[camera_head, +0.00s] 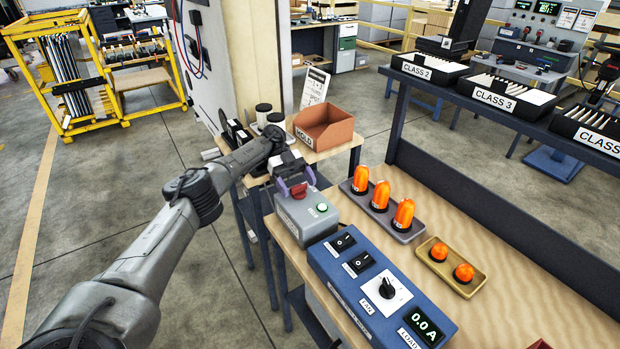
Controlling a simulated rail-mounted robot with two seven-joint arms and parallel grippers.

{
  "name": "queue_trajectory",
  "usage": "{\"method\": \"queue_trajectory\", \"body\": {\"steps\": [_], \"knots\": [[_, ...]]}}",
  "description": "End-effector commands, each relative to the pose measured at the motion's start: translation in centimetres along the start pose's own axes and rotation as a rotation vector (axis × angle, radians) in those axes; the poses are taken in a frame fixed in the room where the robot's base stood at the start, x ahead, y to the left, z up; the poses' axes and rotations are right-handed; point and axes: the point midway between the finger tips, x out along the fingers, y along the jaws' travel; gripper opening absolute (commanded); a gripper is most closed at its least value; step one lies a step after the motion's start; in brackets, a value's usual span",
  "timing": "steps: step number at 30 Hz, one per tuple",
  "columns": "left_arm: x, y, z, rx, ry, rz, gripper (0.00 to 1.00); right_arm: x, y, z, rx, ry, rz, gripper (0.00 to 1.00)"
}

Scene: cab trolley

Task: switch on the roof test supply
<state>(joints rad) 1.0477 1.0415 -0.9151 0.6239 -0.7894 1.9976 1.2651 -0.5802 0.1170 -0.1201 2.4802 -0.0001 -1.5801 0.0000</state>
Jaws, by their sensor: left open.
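A blue supply panel (350,290) lies on the wooden bench. It has two black rocker switches, one farther (343,241) and one nearer (361,262), a black rotary knob (387,288) on a white plate, and a display (424,327) reading 0.0 A. The small writing on its side is not readable. A grey box (310,217) with a green button (322,207) and a red part (299,190) stands at its far end. My left gripper (296,184) is open over the far part of this box, around or just above the red part; contact cannot be told. My right gripper is out of view.
Orange beacons stand in a grey tray (408,236), with two orange domes in a yellow tray (470,287). An orange-brown bin (335,128) is on a side table behind my gripper. A dark raised shelf (450,92) holds labelled bins. The right bench surface is mostly clear.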

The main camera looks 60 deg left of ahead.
Motion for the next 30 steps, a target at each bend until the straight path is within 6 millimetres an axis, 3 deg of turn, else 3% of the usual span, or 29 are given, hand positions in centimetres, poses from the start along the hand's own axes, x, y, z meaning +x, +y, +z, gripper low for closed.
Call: {"method": "queue_trajectory", "body": {"steps": [7,21,30], "knots": [[-1.6,0.0,-4.2,0.005,-0.001,0.0,0.81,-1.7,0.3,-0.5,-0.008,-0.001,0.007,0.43],[4.0,-2.8,-11.4,0.005,0.001,0.003,0.81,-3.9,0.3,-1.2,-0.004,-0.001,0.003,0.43],[5.8,-3.7,-13.7,0.003,0.001,0.001,0.81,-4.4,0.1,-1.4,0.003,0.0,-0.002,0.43]]}}
